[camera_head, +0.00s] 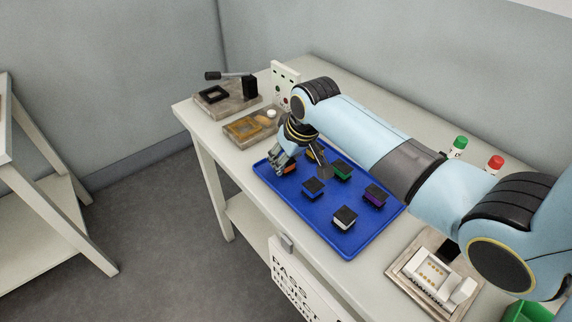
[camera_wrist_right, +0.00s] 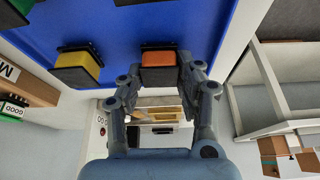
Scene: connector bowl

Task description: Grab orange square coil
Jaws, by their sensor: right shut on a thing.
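The orange square coil (camera_wrist_right: 159,58) has a dark plate along one edge and sits between the fingers of my right gripper (camera_wrist_right: 160,76) in the right wrist view. My right gripper is shut on it. In the head view my right gripper (camera_head: 288,168) is at the far left corner of the blue tray (camera_head: 300,218), and only a sliver of the orange coil (camera_head: 290,169) shows beside the fingers. I cannot tell whether the coil still touches the tray. My left gripper is not in view.
On the tray are a yellow coil (camera_wrist_right: 78,66), a green one (camera_head: 341,171), a blue one (camera_head: 313,189), a purple one (camera_head: 376,196) and a white one (camera_head: 344,219). Fixtures (camera_head: 250,126) stand beyond the tray; an adaptor fixture (camera_head: 437,272) stands at the near right.

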